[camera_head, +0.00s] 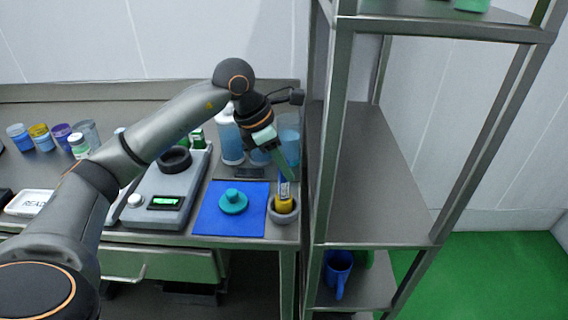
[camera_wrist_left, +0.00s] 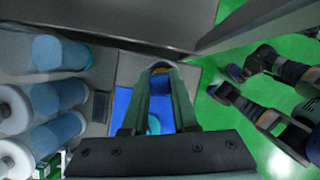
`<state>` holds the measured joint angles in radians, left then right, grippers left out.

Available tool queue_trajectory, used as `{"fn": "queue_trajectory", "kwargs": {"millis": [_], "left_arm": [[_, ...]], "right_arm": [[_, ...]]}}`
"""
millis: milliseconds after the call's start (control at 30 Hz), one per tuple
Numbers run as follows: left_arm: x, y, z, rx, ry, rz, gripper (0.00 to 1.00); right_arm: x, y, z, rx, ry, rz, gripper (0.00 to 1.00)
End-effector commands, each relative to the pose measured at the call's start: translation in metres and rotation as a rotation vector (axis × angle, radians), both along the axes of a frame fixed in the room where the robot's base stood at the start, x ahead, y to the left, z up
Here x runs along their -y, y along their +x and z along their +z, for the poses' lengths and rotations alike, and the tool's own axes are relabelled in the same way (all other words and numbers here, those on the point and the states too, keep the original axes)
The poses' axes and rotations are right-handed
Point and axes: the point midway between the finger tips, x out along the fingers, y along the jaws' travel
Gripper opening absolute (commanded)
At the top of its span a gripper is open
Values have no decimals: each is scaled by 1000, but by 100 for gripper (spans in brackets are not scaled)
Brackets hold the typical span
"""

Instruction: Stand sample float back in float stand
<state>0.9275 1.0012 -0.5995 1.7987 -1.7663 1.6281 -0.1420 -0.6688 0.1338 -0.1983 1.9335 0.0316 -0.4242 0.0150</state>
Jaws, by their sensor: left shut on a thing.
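The sample float has a yellow body (camera_head: 284,204) and a thin pale-blue stem (camera_head: 284,183). It stands roughly upright in the round grey float stand (camera_head: 283,217) at the right end of the bench, with its lower part hidden by the stand's rim. My left gripper (camera_head: 287,177) reaches down from above and is shut on the stem. In the left wrist view, the yellow of the float (camera_wrist_left: 161,69) shows just past my fingertips, and the fingers hide most of it.
A blue mat (camera_head: 215,219) with a teal knobbed piece (camera_head: 233,202) lies left of the stand. A scale (camera_head: 165,202) stands further left. Clear jars with blue contents (camera_head: 231,145) stand behind. A metal shelf rack (camera_head: 325,140) rises close on the right.

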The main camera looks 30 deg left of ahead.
Motion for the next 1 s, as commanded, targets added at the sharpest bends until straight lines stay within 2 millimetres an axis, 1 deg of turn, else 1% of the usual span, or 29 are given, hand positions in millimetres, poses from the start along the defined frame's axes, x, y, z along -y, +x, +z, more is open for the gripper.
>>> {"fn": "queue_trajectory", "kwargs": {"millis": [100, 133, 200, 233, 600, 633, 800, 1000], "left_arm": [[0, 0, -3, 0, 0, 0, 0], [0, 0, -3, 1, 1, 0, 29], [0, 0, -2, 0, 0, 0, 37], [0, 0, -2, 0, 0, 0, 39], [0, 0, -2, -1, 1, 0, 39], [-1, -1, 3, 1, 1, 0, 39], [-5, -5, 17, 1, 1, 0, 39], [-9, -10, 31, 0, 2, 1, 39]], "right_arm": [[0, 0, -3, 0, 1, 1, 64], [0, 0, -2, 0, 1, 1, 64], [0, 0, -2, 0, 1, 1, 64], [0, 0, -2, 0, 1, 1, 64], [-3, -1, -1, -5, 3, 5, 64], [-4, 0, 4, -7, 5, 8, 64], [-5, 2, 15, 9, 7, 8, 64], [5, 2, 20, 11, -5, -7, 64]]}}
